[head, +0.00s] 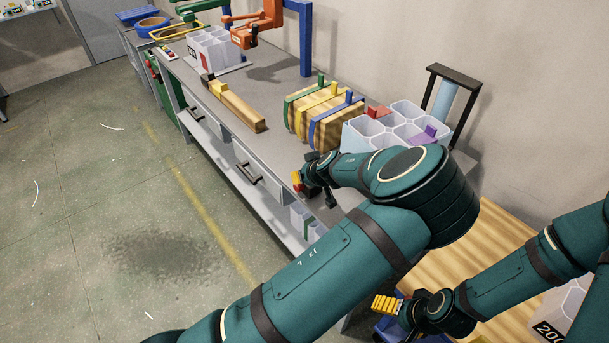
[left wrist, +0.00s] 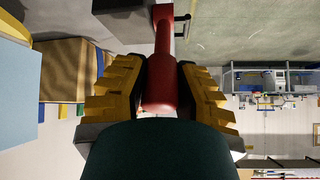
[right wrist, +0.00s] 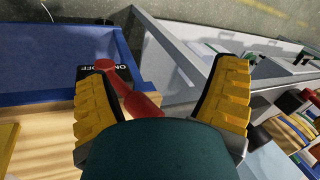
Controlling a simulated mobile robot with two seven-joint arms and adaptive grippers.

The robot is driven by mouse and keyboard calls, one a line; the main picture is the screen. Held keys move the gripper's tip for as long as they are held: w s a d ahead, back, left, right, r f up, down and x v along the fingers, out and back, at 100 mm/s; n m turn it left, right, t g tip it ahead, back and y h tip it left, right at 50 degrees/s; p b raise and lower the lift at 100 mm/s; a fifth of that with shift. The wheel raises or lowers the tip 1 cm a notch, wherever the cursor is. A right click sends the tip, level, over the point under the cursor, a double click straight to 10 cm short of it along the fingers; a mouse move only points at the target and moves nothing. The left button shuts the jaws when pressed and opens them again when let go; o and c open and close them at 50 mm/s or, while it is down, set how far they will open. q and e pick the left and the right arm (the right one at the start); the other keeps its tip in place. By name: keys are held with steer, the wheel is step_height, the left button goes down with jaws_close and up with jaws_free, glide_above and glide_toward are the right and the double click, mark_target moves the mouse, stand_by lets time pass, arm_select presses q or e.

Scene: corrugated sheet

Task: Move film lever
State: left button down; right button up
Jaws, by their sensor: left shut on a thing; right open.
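A red lever (left wrist: 162,88) with a thick round grip shows in the left wrist view, its thin shaft running to a grey part at the top. My left gripper (left wrist: 160,80) is shut on this red grip. In the head view my left gripper (head: 312,184) is at the front edge of the grey bench. A second red lever (right wrist: 141,104) shows in the right wrist view, beside a dark plate (right wrist: 82,78) lettered ON and OFF. My right gripper (right wrist: 165,92) is open, with this lever between its spread fingers. I cannot tell which is the film lever.
The grey bench (head: 205,92) carries strapped wooden blocks (head: 335,112), a wooden bar (head: 240,108) and a white bin with several compartments (head: 402,112). A blue tray wall (right wrist: 45,48) stands by the second lever. The green floor (head: 70,190) at left is clear.

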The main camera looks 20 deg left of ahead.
arm_select(q)
steer(key=c, duration=0.7)
jaws_free()
steer(key=shift+d+r, duration=0.15)
steer(key=shift+r, duration=0.05)
steer(key=v, duration=1.1)
steer(key=shift+s+r, duration=0.2)
steer(key=shift+s, duration=0.05)
